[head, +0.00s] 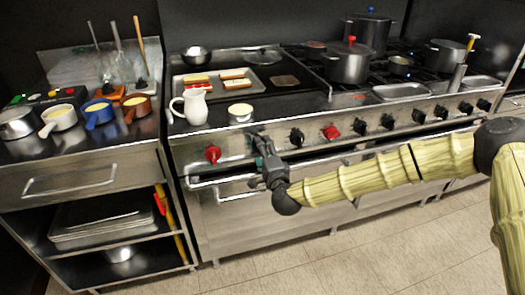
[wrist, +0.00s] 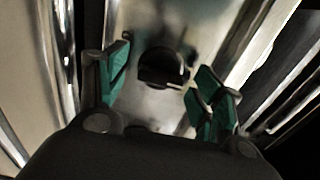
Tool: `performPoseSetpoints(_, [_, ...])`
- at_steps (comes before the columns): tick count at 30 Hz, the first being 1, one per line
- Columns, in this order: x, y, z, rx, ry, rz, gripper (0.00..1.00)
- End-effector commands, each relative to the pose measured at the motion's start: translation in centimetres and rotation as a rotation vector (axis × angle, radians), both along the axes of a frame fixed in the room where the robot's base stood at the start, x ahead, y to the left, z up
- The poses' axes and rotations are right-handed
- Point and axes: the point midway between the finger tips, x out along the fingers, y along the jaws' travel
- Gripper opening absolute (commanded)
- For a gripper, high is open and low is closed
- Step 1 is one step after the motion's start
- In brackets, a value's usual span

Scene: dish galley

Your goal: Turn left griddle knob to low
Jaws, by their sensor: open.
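A black knob (wrist: 160,68) with a small pale mark is between and beyond the spread fingers in the wrist view. My gripper (head: 259,143) is open in front of the range's front panel. Its green finger pads flank the knob, with visible gaps on both sides. In the head view my gripper hides this knob's place. A red knob (head: 212,154) sits to the left on the panel and a black knob (head: 297,137) to the right. Which one is labelled as the left griddle knob, and where low is, cannot be read.
Another red knob (head: 331,132) and several black knobs continue to the right. A long bar handle runs below the panel. A white pitcher (head: 194,106) and a small pot (head: 240,113) stand near the front edge above my gripper. The floor (head: 330,255) in front is clear.

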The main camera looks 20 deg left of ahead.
Motion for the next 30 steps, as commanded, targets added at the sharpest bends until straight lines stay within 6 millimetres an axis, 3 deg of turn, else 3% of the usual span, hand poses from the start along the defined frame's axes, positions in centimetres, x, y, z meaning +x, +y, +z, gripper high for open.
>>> performPoseSetpoints(11, [0.5,0.3,0.01,0.001,0.001,-0.001,0.67])
performPoseSetpoints(12, [0.5,0.3,0.01,0.0,0.0,-0.001,0.65])
performPoseSetpoints(20, [0.49,0.29,0.01,0.0,0.0,0.0,0.19])
performPoseSetpoints(30, [0.47,0.34,0.03,-0.038,-0.026,0.0,0.19])
